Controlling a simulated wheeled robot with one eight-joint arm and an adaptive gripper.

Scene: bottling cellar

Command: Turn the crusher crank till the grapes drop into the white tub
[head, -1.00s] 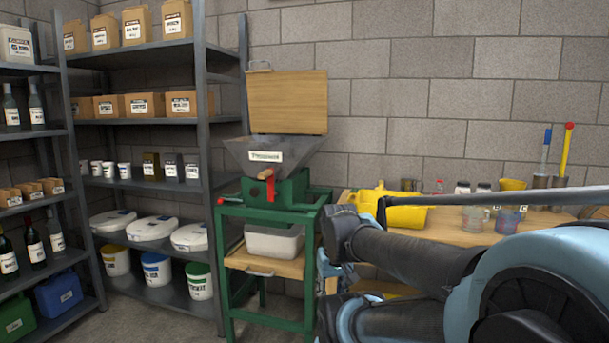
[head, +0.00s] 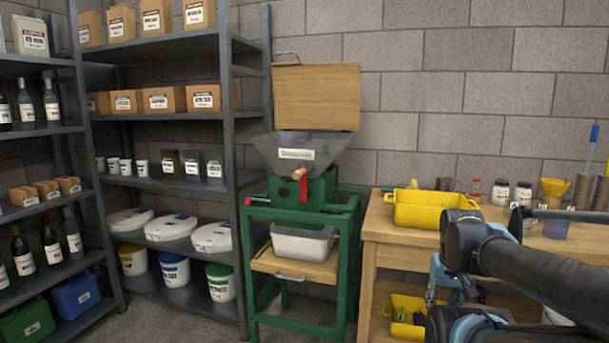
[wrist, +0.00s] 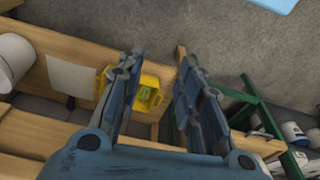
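The crusher stands at the middle of the head view: a grey hopper (head: 300,150) with its wooden lid (head: 316,97) raised, over a green body (head: 318,190). The crank (head: 302,186) has a red arm and a wooden handle at its upper end, on the front. The white tub (head: 303,243) sits below on the wooden board of the green stand (head: 345,265). No grapes show in the hopper or tub; their insides are mostly hidden. My gripper (wrist: 158,75) is open and empty, apart from the crank, to its lower right in the head view.
A workbench (head: 400,240) right of the crusher carries a yellow tub (head: 428,210) and several jars. A lower yellow bin (head: 405,302) holds green and dark items; one shows in the wrist view (wrist: 150,80). Shelving (head: 232,190) stands left. Some floor is clear in front.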

